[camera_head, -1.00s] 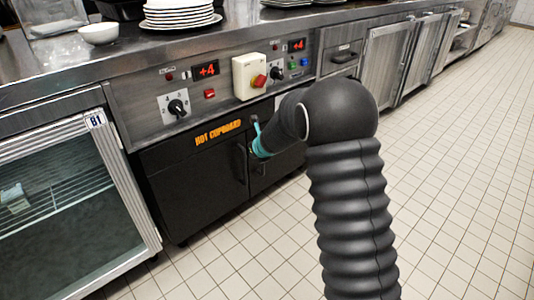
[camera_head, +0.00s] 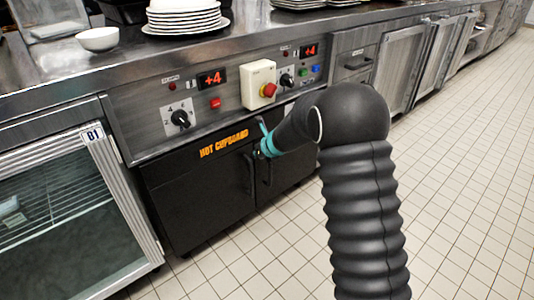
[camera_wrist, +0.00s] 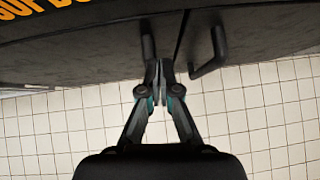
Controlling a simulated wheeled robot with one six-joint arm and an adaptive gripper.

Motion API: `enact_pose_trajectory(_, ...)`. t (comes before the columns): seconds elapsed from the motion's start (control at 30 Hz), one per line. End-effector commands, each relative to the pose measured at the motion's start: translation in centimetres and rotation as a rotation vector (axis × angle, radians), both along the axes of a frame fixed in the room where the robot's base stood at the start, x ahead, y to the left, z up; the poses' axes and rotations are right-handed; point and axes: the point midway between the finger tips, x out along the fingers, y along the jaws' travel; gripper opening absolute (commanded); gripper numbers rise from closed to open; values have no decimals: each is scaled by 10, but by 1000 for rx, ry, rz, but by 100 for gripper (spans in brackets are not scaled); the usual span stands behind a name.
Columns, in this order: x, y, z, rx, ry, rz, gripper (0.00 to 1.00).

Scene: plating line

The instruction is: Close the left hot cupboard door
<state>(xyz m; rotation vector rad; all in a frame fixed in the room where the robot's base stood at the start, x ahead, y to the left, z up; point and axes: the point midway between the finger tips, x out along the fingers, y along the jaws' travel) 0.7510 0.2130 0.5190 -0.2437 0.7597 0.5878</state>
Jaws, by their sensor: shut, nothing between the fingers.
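The left hot cupboard door (camera_head: 200,202) is a black panel under the orange HOT CUPBOARD label, with a dark vertical handle (camera_head: 249,173) near its right edge. It looks flush or nearly so; a small gap is hard to judge. In the wrist view, the left door (camera_wrist: 80,50) and its handle (camera_wrist: 148,44) show, with a dark seam to the right. My gripper (camera_wrist: 159,68) is shut and empty, its tips by the lower end of that handle. I cannot tell whether they touch. In the head view, my arm hides most of the gripper.
The right cupboard door (camera_head: 290,172) and its handle (camera_wrist: 211,55) are close to my gripper's right. A control panel (camera_head: 150,105) with knobs and a red switch is above. A glass-fronted cabinet (camera_head: 65,215) stands left. The tiled floor (camera_head: 470,190) at right is clear.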

Motion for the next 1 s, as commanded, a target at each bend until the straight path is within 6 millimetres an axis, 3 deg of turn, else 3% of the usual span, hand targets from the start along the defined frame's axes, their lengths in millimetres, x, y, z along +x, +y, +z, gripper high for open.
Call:
enact_pose_trajectory(0.17,-4,-5,-2,-1,0,-1,0)
enact_pose_trajectory(0.37,-22,-23,-4,1,-2,5,0)
enact_pose_trajectory(0.43,-30,-28,15,1,-4,7,0)
enact_pose_trajectory(0.7,-57,-62,52,0,-1,-5,0)
enact_pose_trajectory(1.0,-72,-74,70,0,0,-1,0)
